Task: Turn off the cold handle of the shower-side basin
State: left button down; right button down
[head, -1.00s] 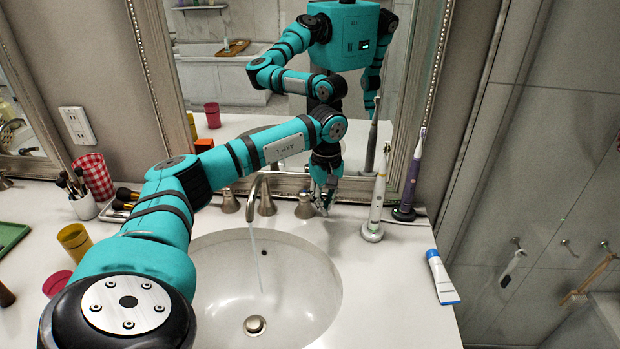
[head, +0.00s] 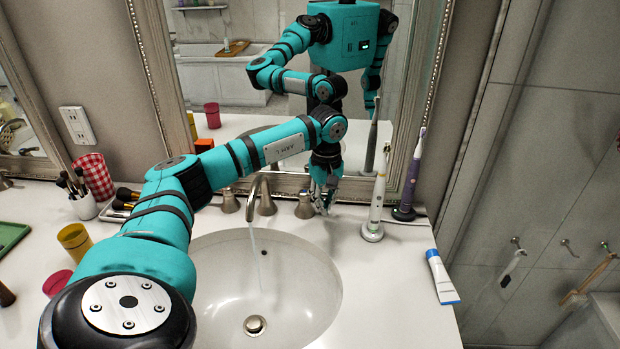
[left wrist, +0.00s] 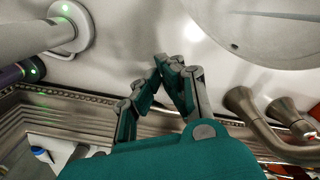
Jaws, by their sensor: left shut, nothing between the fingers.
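The white basin (head: 300,290) is set in the counter, with a thin stream of water running from its metal spout (head: 257,190). A metal handle (head: 230,202) stands left of the spout, and another handle (head: 305,206) stands right of it. My left gripper (head: 323,205) is shut and empty, just right of the right handle. In the left wrist view my shut fingers (left wrist: 178,66) point at the counter, with a handle (left wrist: 242,103) apart from them on the right. I cannot read hot or cold marks. My right gripper is not in view.
A white electric toothbrush (head: 375,205) stands close right of my left gripper, with a purple one (head: 410,185) behind it. A toothpaste tube (head: 441,277) lies on the right counter. The mirror (head: 225,120) is close behind the faucet. Cups and brushes are at left.

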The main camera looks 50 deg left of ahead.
pick_arm(q)
jog(key=shift+w, duration=0.1)
dwell(0.3)
jog(key=shift+w+a, duration=0.35)
jog(key=shift+w, duration=0.4)
jog(key=shift+s+d, duration=0.35)
jog(key=shift+s, duration=0.15)
jog(key=shift+r+p, duration=0.25)
jog(key=shift+p, duration=0.15)
notch_tip(320, 180, up, 6)
jog(key=p, duration=0.4)
jog(key=shift+r+p, duration=0.25)
jog(key=shift+p, duration=0.15)
